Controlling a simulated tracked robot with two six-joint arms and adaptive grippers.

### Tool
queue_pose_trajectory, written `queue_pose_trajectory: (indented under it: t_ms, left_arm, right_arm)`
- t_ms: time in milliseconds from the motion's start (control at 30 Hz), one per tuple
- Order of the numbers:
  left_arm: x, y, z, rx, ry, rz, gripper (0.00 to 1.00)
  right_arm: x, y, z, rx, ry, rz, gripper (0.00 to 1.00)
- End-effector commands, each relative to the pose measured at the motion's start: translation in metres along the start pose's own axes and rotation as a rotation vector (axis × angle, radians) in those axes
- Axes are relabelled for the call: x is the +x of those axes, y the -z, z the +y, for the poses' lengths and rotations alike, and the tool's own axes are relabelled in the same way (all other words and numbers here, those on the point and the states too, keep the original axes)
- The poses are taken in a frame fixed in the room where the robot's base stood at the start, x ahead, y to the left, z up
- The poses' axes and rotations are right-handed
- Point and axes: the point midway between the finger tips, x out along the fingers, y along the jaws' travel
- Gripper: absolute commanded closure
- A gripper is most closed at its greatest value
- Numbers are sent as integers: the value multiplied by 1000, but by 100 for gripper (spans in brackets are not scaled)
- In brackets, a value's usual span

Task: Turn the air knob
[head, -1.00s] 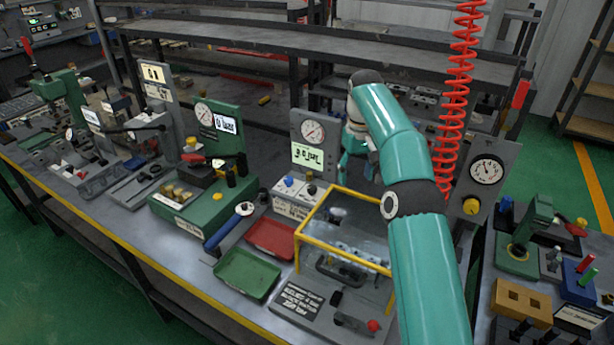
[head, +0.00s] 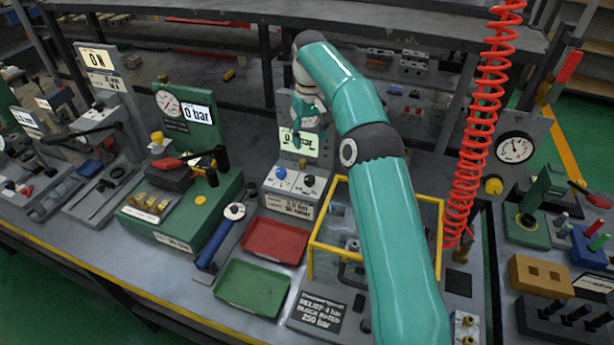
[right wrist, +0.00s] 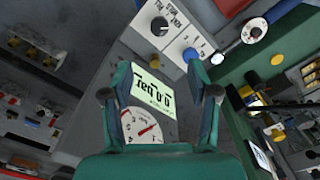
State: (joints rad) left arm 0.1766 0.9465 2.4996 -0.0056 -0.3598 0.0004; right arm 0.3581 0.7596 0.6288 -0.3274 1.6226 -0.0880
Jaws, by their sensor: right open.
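My right gripper (head: 296,138) is open and empty, in front of the grey gauge panel, and hides the panel's dial in the head view. In the right wrist view its two fingers (right wrist: 160,82) stand apart, with the green display (right wrist: 152,92) and dial (right wrist: 145,130) between and behind them. Below the display, a control box (head: 292,192) carries a blue knob (head: 280,173) and a black knob (head: 309,180). Both also show in the right wrist view, blue (right wrist: 191,55) and black (right wrist: 160,26), beyond the fingertips and untouched. I cannot read which label says air. My left gripper is out of view.
A yellow frame (head: 312,262) stands right of the control box, under my right arm. Red (head: 274,240) and green (head: 252,287) trays lie in front. A red coiled hose (head: 478,150) hangs at right, beside a gauge with a yellow knob (head: 493,186). A green valve block (head: 185,205) stands left.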

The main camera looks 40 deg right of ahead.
Motion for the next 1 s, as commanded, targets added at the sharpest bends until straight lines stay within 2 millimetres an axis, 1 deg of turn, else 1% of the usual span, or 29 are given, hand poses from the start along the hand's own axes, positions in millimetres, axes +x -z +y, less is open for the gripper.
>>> queue_pose_trajectory:
  t_ms: [33,133,400,533,733,833,1000]
  left_arm:
    - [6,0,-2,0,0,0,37]
    - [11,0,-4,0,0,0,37]
    - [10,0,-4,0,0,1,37]
    - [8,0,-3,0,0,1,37]
    - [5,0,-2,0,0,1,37]
    - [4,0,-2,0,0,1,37]
    - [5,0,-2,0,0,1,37]
  right_arm:
    - [14,-1,0,-1,0,-5,40]
    - [35,-1,0,-1,0,-5,40]
    - [90,-2,1,0,1,-6,40]
    - [113,-1,1,0,1,-5,40]
    - [134,0,1,1,0,-1,40]
    - [138,0,1,1,0,-1,40]
    - [139,0,1,1,0,-1,40]
